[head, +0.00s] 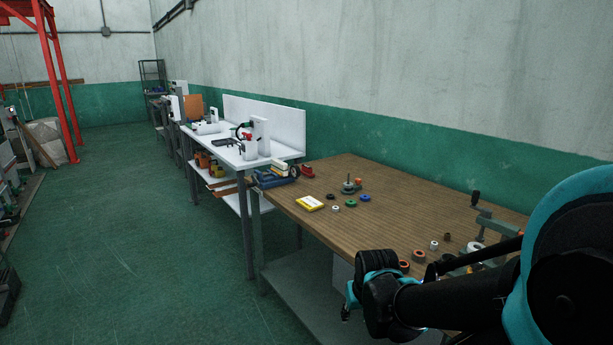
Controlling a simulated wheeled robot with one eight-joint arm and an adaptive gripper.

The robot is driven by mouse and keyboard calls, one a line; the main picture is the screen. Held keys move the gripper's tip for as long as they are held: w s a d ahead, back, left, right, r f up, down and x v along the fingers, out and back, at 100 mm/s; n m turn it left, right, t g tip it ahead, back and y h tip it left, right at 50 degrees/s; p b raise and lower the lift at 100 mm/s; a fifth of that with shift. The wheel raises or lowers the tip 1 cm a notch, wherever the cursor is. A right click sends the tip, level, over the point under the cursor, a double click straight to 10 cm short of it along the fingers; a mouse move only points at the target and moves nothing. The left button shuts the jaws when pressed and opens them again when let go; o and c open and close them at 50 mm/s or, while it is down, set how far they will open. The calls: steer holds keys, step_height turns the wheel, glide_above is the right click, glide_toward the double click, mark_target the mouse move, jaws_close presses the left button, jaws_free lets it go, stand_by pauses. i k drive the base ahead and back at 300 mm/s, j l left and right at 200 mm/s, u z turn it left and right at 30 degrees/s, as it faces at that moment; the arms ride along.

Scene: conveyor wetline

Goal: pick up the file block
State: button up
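A flat yellow block with a white top (309,203) lies on the near left part of the wooden workbench (400,210). It may be the file block, but I cannot tell for sure at this size. My arm reaches in from the lower right, and its end with my gripper (347,309) is low at the bench's front edge, nearer to me than the yellow block and apart from it. The fingers are mostly hidden by the wrist, so I cannot see whether they are open or what is between them.
Several small coloured rings and caps (365,198) lie around the yellow block and along the bench. A blue vise (272,178) sits at the bench's far left corner. A green clamp-like tool (490,222) stands at the right. Green floor on the left is clear.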

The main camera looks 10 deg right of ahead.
mark_target(305, 170)
steer(key=i+j, duration=0.65)
steer(key=j, duration=0.2)
steer(key=i+j+z, duration=0.1)
steer(key=i+j, duration=0.55)
steer(key=j, duration=0.3)
steer(key=i+j, duration=0.35)
steer(key=i+j+z, duration=0.1)
steer(key=i+j, duration=0.2)
steer(key=j, duration=0.25)
steer(key=i+j, duration=0.3)
steer(key=j, duration=0.2)
